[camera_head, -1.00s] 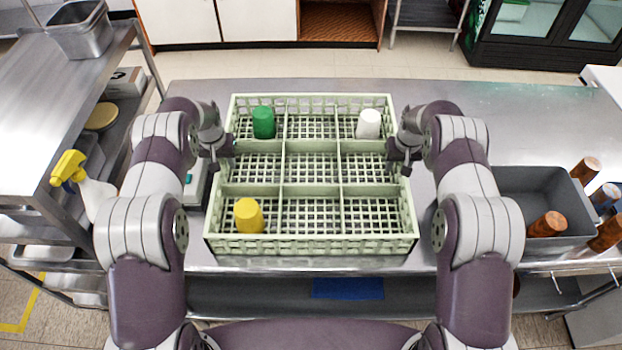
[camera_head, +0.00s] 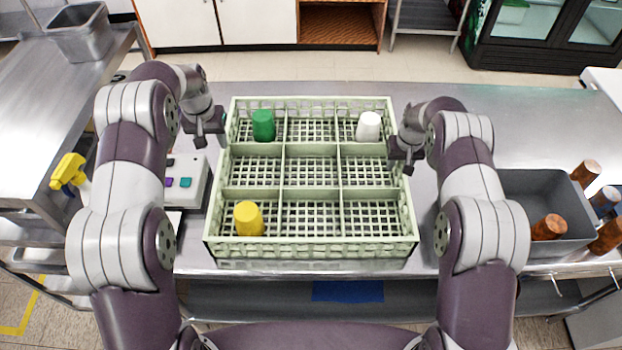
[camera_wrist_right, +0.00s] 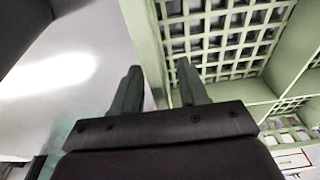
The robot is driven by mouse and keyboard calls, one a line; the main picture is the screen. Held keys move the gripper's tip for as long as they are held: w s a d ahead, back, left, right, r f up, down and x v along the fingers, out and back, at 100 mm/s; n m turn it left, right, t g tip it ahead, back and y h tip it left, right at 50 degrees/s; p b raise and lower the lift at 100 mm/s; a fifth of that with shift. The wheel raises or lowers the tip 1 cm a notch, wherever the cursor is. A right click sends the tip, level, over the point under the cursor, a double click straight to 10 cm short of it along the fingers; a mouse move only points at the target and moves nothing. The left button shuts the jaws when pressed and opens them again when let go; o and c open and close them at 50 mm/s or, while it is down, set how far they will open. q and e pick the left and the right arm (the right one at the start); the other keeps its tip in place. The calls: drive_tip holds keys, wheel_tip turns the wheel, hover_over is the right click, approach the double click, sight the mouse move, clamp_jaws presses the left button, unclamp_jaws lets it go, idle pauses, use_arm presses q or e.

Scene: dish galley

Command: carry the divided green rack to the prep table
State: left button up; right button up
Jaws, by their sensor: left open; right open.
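The divided green rack (camera_head: 311,247) sits on the steel table in front of me in the head view. It holds a green cup (camera_head: 263,125) at the back left, a white cup (camera_head: 368,126) at the back right and a yellow cup (camera_head: 248,218) at the front left. My left gripper (camera_head: 208,143) is open, to the left of the rack's left wall and apart from it. My right gripper (camera_head: 402,168) is open at the rack's right wall. In the right wrist view its fingers (camera_wrist_right: 158,85) are near the rack wall (camera_wrist_right: 146,40); contact is unclear.
A grey box with colored buttons (camera_head: 186,183) stands left of the rack. A grey bin (camera_head: 520,185) with brown cups is at the right. A spray bottle (camera_head: 70,172) and a metal shelf unit are at the left. The table (camera_head: 500,110) is clear at the back right.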

drive_tip(key=r, duration=0.3)
drive_tip(key=s+r, duration=0.1)
drive_tip(key=r, duration=0.5)
drive_tip(key=shift+s+r, duration=0.3)
drive_tip(key=shift+s, duration=0.1)
drive_tip(key=shift+r, duration=0.25)
drive_tip(key=shift+w, duration=0.1)
